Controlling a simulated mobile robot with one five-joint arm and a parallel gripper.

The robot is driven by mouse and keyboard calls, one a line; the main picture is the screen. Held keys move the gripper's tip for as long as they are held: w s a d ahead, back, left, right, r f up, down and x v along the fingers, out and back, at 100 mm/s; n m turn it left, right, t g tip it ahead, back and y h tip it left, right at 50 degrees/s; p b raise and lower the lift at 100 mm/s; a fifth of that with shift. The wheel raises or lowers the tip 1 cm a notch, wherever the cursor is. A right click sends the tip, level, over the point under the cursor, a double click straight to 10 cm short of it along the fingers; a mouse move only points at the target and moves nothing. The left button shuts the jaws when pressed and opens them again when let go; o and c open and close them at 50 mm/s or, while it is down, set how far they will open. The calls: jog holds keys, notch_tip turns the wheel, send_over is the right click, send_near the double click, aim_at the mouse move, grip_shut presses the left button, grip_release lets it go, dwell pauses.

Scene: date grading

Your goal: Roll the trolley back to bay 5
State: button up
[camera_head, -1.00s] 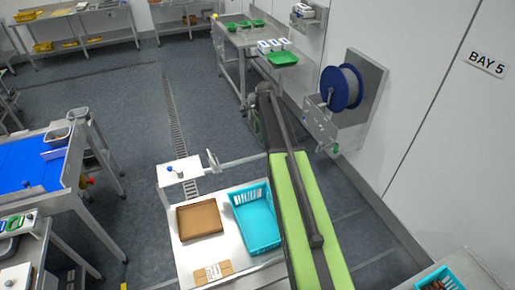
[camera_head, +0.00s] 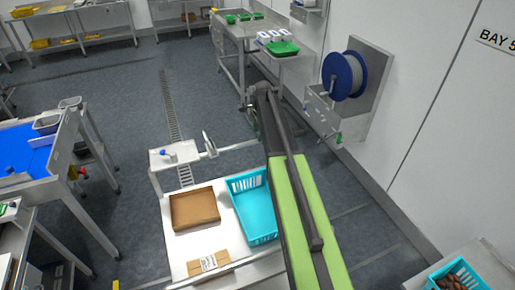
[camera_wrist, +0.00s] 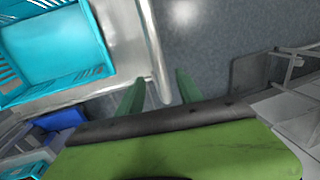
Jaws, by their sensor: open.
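The trolley (camera_head: 180,248) has a pale flat top and stands in front of me, left of my arm. A rail with a small pale upright plate (camera_head: 209,144) runs from its far side towards my arm. In the wrist view, my gripper (camera_wrist: 159,84) is open, its two green fingers apart. A metal bar (camera_wrist: 153,45), apparently the trolley's, shows between them; I cannot tell whether they touch it. In the head view my arm hides the fingers. The sign BAY 5 (camera_head: 497,40) is on the right wall, partly cut off by the picture edge.
The trolley carries a brown tray (camera_head: 194,207), a turquoise basket (camera_head: 252,208) and a labelled carton (camera_head: 208,264). A blue hose reel (camera_head: 338,76) hangs ahead. A blue-topped table (camera_head: 20,150) stands left. A dates crate (camera_head: 456,278) is at lower right.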

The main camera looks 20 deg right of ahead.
jog(key=f+b, duration=0.1)
jog(key=f, duration=0.1)
jog(key=w+f+b, duration=0.1)
jog(key=f+b, duration=0.1)
jog(key=shift+f, duration=0.4)
jog(key=shift+r, duration=0.1)
grip_shut()
dwell(0.9)
